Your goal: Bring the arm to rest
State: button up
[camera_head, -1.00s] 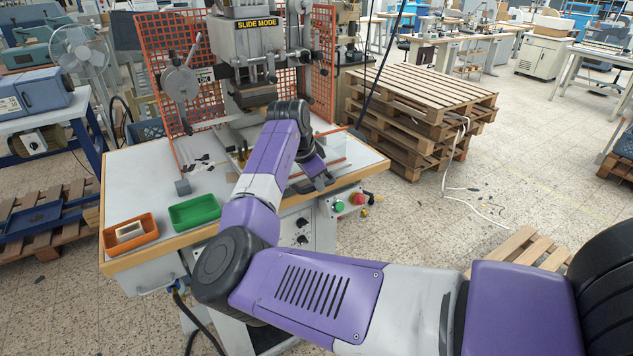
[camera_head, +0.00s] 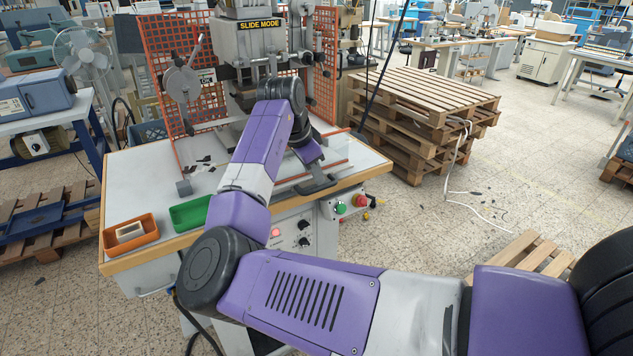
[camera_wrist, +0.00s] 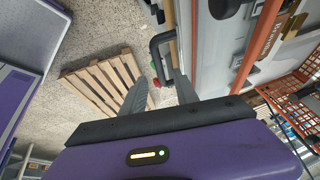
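My purple arm reaches from the lower right over the front of the stamping machine's table (camera_head: 140,178). In the wrist view the two grey fingers of my gripper (camera_wrist: 161,92) stand apart with nothing between them. A black handle (camera_wrist: 155,60) at the table edge lies beyond the fingers, apart from them as far as I can tell. In the head view this handle (camera_head: 318,188) sits just below my purple hand, and the fingers cannot be made out there. The stamping press (camera_head: 240,45), marked SLIDE MODE, stands behind my arm, which partly hides it.
An orange tray (camera_head: 115,245) with a pale block in it and a green tray (camera_head: 188,214) stand at the table's left front. Orange mesh guards (camera_head: 165,65) flank the press. Stacked pallets (camera_head: 420,125) stand to the right. Open floor (camera_head: 415,225) lies right of the table.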

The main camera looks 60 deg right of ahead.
jog(key=shift+v, duration=1.15)
